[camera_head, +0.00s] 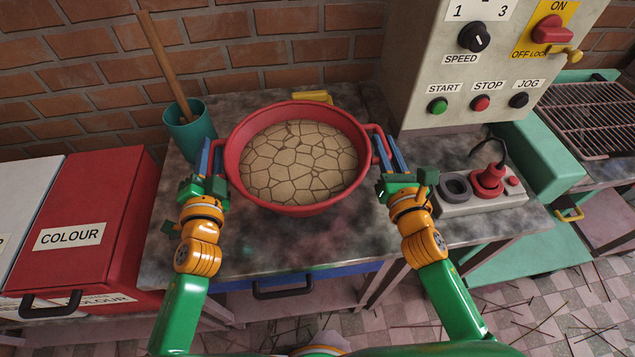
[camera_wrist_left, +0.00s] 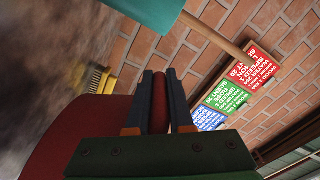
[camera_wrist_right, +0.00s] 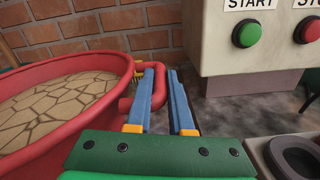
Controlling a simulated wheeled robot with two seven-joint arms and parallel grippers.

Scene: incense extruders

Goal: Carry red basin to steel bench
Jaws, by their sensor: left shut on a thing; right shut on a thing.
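The red basin (camera_head: 300,207) holds a tan, cracked mass (camera_head: 298,163) and sits on or just above the mottled steel bench (camera_head: 250,246); I cannot tell if it touches. My left gripper (camera_head: 211,160) is shut on the basin's left handle, which also shows between the fingers in the left wrist view (camera_wrist_left: 159,105). My right gripper (camera_head: 388,152) is at the basin's right handle (camera_head: 378,142) and shut on it. In the right wrist view the basin (camera_wrist_right: 100,72) is at the left, its handle reaching between the blue fingers.
A teal pot (camera_head: 190,133) with a wooden stick stands close behind my left gripper. A control box (camera_head: 480,75) and a socket block (camera_head: 480,199) with a red plug are to the right. A yellow object (camera_head: 313,97) lies behind the basin. The bench front is clear.

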